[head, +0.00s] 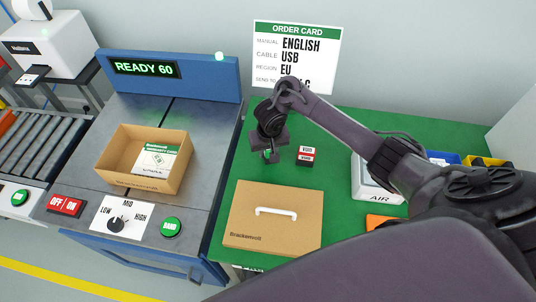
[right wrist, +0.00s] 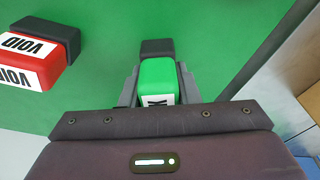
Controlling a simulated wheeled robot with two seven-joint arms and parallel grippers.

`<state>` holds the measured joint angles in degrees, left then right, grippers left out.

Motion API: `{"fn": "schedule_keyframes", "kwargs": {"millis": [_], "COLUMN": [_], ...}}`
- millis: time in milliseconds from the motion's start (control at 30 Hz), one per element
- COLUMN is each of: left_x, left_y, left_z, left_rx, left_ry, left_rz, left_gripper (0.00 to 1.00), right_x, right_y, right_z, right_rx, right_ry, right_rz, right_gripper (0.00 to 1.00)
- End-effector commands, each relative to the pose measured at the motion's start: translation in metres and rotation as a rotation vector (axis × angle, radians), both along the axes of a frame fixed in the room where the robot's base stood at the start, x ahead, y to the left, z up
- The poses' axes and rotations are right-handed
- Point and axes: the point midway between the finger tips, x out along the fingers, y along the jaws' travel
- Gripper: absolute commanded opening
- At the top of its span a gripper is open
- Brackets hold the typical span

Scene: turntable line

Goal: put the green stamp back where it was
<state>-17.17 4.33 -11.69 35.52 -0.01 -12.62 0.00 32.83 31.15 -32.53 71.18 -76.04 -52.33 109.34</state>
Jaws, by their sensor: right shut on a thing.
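My right gripper (head: 270,156) is over the green mat (head: 350,125), left of the red VOID stamp (head: 305,156). It is shut on the green stamp (right wrist: 160,74), which shows between the fingers in the right wrist view, with a black part at its far end. Only a bit of green shows between the fingers in the head view. I cannot tell whether the stamp touches the mat. The red stamp also lies at the left of the right wrist view (right wrist: 22,64), apart from the gripper. My left gripper is not in view.
A brown carton lid or box with a white handle (head: 240,226) is in front of the gripper. An open carton (head: 117,175) holding a card stands on the grey machine at left. An order card (head: 265,60) stands behind. A white AIR box (head: 364,188) is at right, partly behind my arm.

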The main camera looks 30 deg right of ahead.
Motion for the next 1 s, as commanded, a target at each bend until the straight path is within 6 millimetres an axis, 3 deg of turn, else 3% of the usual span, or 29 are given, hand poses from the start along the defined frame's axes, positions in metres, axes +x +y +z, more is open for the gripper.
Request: {"fn": "schedule_keyframes", "kwargs": {"millis": [100,467,500,667,1000], "left_x": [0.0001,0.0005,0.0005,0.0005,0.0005], "left_y": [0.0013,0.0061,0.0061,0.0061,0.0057], "left_z": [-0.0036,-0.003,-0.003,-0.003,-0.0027], "left_rx": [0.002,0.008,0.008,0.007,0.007], "left_ry": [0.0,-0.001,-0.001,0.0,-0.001], "left_rz": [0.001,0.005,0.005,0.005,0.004], "left_gripper": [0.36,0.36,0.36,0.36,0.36], "right_x": [0.0004,0.0003,0.0004,0.0005,0.0009], "right_y": [-0.0004,-0.0003,-0.0002,-0.0001,-0.0003], "right_z": [-0.0106,-0.0133,-0.014,-0.0135,-0.0097], "right_rx": [0.0,0.001,0.001,0.0,0.0], "right_ry": [-0.001,-0.001,-0.001,-0.002,-0.003], "right_rz": [-0.001,0.0,-0.001,0.0,0.001], "right_gripper": [0.14,0.14,0.3,0.51,0.51]}}
